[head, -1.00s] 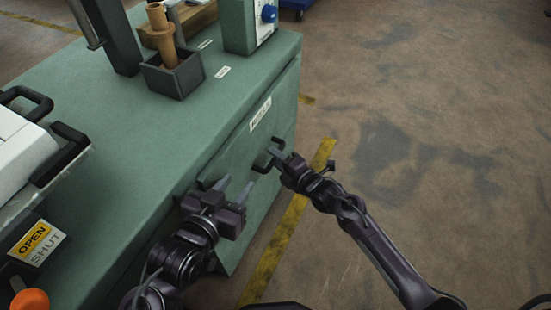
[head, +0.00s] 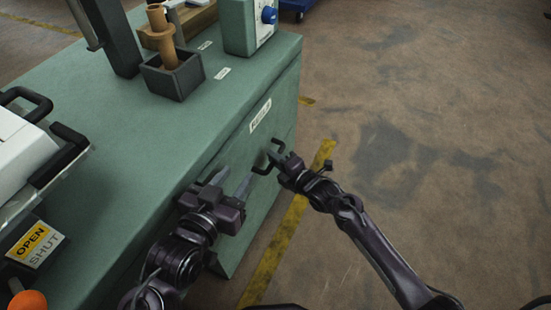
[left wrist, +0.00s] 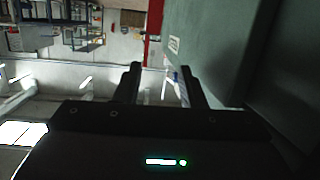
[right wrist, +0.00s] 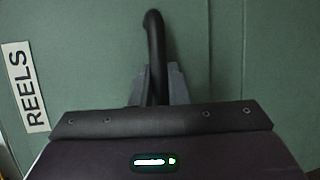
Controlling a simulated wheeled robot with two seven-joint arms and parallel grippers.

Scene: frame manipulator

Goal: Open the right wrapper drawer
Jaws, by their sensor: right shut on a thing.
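The drawer front (head: 240,165) is a green panel on the side of a green cabinet. It carries a black bar handle (head: 262,169), also plain in the right wrist view (right wrist: 154,35). My right gripper (head: 274,155) is shut on this handle, with a finger on each side of the bar. A white label reading REELS (right wrist: 25,87) is on the panel beside the handle. The drawer looks flush with the cabinet; I cannot tell a small gap. My left gripper (head: 231,180) is open and empty, close to the cabinet side, left of the handle.
The cabinet top (head: 160,135) bears a dark box (head: 173,75) holding a brown spool and a green unit with a blue knob (head: 268,14). A white lidded machine (head: 25,150) and an OPEN/SHUT sign (head: 35,244) are at left. The floor at right is clear.

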